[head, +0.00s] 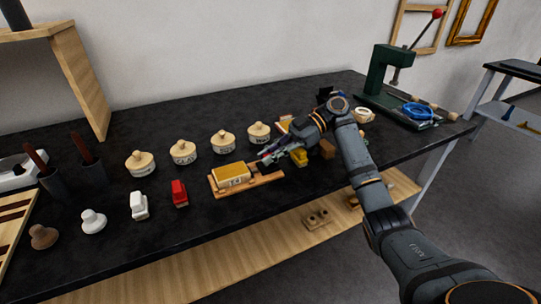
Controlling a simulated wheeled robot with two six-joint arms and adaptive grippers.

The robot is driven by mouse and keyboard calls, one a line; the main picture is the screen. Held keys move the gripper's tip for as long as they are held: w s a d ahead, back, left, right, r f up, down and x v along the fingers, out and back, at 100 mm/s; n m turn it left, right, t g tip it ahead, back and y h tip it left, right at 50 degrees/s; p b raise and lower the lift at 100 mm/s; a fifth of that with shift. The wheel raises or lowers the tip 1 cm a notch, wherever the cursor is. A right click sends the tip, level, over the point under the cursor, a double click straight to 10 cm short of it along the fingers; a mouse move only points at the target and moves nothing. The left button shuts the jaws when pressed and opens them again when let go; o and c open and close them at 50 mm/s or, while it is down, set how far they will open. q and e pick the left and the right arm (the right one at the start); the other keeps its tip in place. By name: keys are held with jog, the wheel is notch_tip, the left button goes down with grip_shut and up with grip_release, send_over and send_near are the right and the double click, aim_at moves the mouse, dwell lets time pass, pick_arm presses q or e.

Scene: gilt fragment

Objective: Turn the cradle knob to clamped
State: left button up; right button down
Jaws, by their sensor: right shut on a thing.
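The cradle (262,181) is a low wooden base near the middle of the black bench. A yellowish block with dark markings (232,175) lies in it. My right gripper (268,157) reaches in from the right and is down at the cradle's right end. It is shut on what looks like the cradle knob, which the fingers mostly hide. I cannot read which way the knob is turned. A small red spot shows at the fingers. My left gripper is not in view.
Several lidded cream jars (184,152) stand behind the cradle. A red block-like piece (180,193) and a white one (139,205) stand left of it. A green press (385,75) is at the back right. The bench front before the cradle is clear.

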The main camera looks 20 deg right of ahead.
dwell(0.3)
jog(key=c, duration=1.4)
grip_release()
jog(key=shift+o, duration=0.2)
notch_tip(320, 180, up, 10)
jog(key=shift+f, duration=0.1)
